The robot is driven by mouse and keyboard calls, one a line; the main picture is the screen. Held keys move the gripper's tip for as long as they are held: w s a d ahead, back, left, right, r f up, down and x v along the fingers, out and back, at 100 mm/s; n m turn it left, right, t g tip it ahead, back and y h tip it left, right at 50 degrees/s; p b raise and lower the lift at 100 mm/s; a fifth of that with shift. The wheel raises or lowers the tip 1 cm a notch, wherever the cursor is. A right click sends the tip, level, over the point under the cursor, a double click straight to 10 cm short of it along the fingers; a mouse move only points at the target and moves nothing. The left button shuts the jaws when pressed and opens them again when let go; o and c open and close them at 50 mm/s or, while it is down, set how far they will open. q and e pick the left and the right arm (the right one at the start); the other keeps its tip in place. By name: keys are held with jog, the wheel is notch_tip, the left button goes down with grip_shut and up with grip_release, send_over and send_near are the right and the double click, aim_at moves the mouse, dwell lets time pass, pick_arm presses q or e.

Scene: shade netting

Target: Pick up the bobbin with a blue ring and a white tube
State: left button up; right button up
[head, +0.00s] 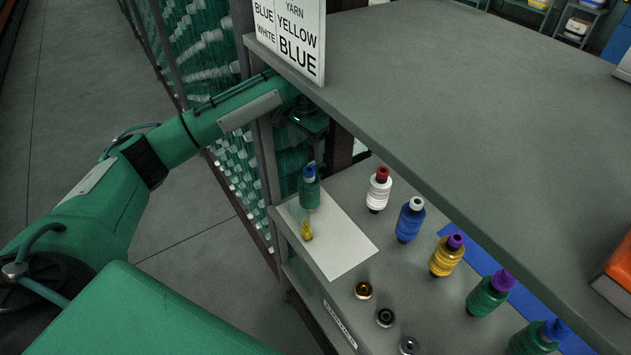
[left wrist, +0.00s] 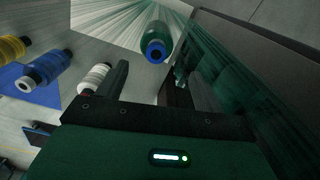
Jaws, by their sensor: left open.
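My right gripper is out of view.
White (head: 379,192), blue (head: 409,224), yellow (head: 445,258) and green (head: 485,298) bobbins stand along the shelf. A small yellow item (head: 307,231) is on the sheet. Small round pieces (head: 363,290) lie in front.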

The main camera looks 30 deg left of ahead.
pick_arm(q)
send_near(309, 191)
jog(key=w+a, duration=0.2)
notch_tip(309, 191, down, 10)
jog(key=p, duration=0.3)
jog(key=shift+s, duration=0.2)
jog(key=shift+r, duration=0.1)
jog(key=c, duration=1.3)
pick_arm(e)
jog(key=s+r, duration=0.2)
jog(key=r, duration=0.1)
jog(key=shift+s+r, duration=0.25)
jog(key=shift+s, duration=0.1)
